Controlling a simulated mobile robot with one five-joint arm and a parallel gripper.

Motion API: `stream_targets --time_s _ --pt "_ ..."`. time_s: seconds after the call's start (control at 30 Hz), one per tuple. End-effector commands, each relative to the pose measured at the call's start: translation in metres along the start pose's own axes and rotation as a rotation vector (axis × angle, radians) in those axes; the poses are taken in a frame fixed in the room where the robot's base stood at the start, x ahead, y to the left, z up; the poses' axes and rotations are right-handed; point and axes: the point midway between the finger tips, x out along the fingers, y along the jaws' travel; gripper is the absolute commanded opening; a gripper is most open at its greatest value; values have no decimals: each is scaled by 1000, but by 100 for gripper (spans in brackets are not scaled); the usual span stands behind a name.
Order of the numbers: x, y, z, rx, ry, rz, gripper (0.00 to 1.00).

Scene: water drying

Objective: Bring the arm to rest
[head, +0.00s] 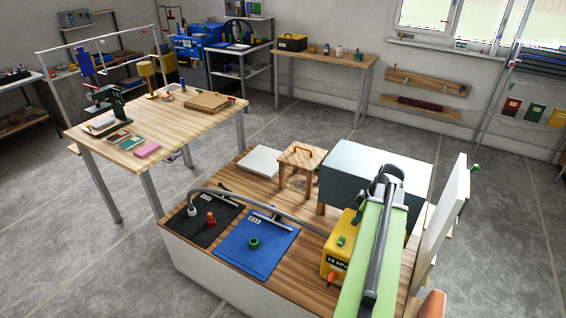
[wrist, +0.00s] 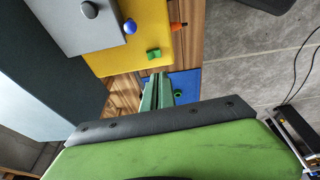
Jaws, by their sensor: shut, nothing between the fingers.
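My gripper (wrist: 158,90) shows in the wrist view as two grey-green fingers lying close together, shut and empty. It points toward the bench, with the yellow machine and the blue mat beyond its tips. In the head view my green arm (head: 372,250) reaches across the right side of the wooden bench; the fingers cannot be made out there.
The yellow machine (head: 338,258) with a kPa display stands close beside my arm. A grey box (head: 360,165) and white upright panel (head: 450,215) are near it. Blue mat (head: 235,252) and black mat (head: 187,238) hold small parts and a hose.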

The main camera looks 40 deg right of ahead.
Motion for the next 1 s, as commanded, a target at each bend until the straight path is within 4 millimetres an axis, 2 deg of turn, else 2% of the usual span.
stream_targets --time_s 0.07,0.13,0.17,0.27,0.3,0.37,0.4,0.47,0.5,0.6,0.73,0.9,1.0 --pt "0 0 -2 -3 0 -1 0" --pt "4 -4 -16 -28 1 -8 0" --pt "6 -6 -28 -47 2 -14 0" --pt "21 -27 -89 -155 7 -46 0" --pt "28 -41 -120 -212 10 -63 0" --pt "39 -68 -166 -304 8 -89 0" --pt "46 -88 -195 -366 4 -105 0" --pt "56 -123 -234 -449 -7 -130 0" --pt "61 -147 -258 -485 -19 -145 0" --pt "72 -208 -305 -523 -56 -172 0" --pt "79 -275 -342 -493 -110 -182 0" --pt "83 -347 -364 -341 -191 -155 0" --pt "82 -364 -364 -178 -233 -113 0"
